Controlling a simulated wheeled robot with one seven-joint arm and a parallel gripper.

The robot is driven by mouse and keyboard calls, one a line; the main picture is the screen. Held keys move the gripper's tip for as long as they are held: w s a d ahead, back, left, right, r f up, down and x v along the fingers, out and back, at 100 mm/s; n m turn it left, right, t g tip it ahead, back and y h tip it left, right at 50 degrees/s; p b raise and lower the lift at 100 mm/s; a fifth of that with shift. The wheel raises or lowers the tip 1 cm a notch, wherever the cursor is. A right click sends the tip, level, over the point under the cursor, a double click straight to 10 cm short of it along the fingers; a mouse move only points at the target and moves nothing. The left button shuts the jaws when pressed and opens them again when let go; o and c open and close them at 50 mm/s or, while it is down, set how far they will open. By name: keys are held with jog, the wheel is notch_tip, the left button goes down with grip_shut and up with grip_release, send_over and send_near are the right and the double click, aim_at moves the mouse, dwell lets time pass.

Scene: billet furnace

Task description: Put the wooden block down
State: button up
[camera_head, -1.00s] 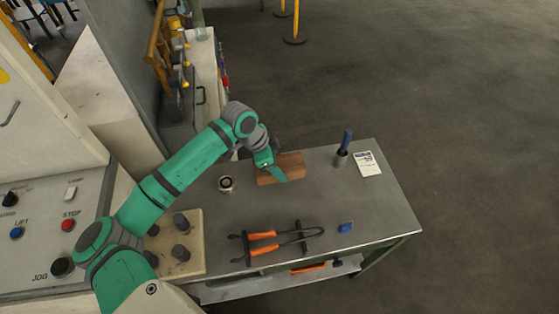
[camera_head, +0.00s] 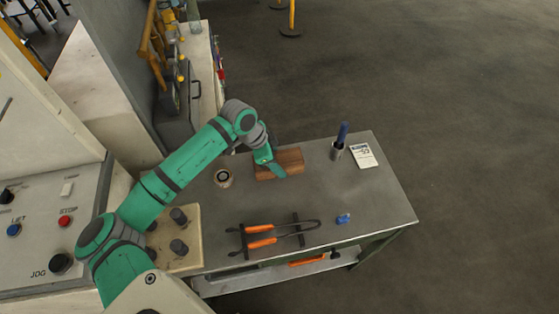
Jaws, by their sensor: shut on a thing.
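The brown wooden block (camera_head: 291,160) is at the back of the grey metal table (camera_head: 370,205), left of the middle. My gripper (camera_head: 271,168) is over the block's left part and shut on it, with a green finger across the near face. The block looks level and at or very close to the tabletop; I cannot tell whether it touches. The gripper hides part of the block's left side, and its far finger is hidden.
A round cup-like item (camera_head: 223,178) stands left of the block. A holder with a blue-handled tool (camera_head: 340,141) and a white card (camera_head: 363,155) are at the right. Orange-handled tongs (camera_head: 262,236) and a blue item (camera_head: 343,218) lie in front. The table's middle is clear.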

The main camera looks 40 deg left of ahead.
jog(key=shift+s+a+f, duration=0.15)
jog(key=shift+f, duration=0.2)
jog(key=o, duration=1.5)
jog(key=shift+o, duration=0.2)
jog(key=shift+r, duration=0.1)
jog(key=v, duration=1)
jog(key=shift+r, duration=0.25)
